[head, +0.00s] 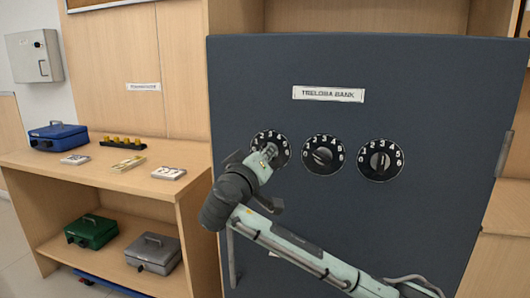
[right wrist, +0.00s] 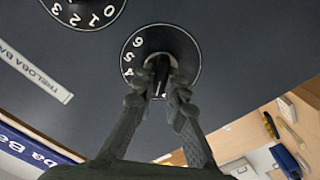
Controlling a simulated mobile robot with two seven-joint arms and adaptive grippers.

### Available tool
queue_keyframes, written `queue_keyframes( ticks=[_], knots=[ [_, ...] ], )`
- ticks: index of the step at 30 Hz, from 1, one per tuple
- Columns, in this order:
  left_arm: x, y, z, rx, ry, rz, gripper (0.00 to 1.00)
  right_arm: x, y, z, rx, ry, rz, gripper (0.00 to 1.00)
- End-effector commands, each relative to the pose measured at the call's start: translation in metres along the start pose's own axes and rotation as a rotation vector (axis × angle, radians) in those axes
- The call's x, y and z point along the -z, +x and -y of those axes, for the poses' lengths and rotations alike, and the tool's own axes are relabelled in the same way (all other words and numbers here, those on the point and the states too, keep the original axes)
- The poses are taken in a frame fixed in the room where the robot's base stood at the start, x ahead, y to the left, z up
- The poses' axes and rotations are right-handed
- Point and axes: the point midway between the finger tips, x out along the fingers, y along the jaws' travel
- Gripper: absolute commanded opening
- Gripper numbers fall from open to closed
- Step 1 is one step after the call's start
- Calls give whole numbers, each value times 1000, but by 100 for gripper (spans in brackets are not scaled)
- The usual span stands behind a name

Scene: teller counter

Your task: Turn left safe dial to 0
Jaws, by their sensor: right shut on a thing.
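The left safe dial (head: 282,146) is a round black dial with white numbers, on the dark blue-grey safe door (head: 430,110). My right gripper (head: 270,151) is at this dial and covers its lower left part in the head view. In the right wrist view, my right gripper (right wrist: 163,88) is shut on the knob of the left dial (right wrist: 185,45). The numbers 4, 5 and 6 show beside the fingers; the 0 and the dial's pointer mark cannot be made out. My left gripper is not in view.
The middle dial (head: 323,154) and right dial (head: 381,160) sit to the right on the door. A wooden counter (head: 105,165) at left holds a blue cash box (head: 58,137) and small items. A grey wall box (head: 35,57) hangs beyond.

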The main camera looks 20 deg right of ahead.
Motion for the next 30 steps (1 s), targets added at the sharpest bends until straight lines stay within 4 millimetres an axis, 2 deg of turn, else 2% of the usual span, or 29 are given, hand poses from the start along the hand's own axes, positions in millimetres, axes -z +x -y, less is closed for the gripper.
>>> queue_keyframes(
  ticks=[10,21,30],
  knots=[
    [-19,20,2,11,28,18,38,0,0,2,1,-303,3,0],
    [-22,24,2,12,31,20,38,-2,0,4,1,-641,1,0],
    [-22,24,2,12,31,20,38,-2,0,4,1,-834,0,0]
  ],
)
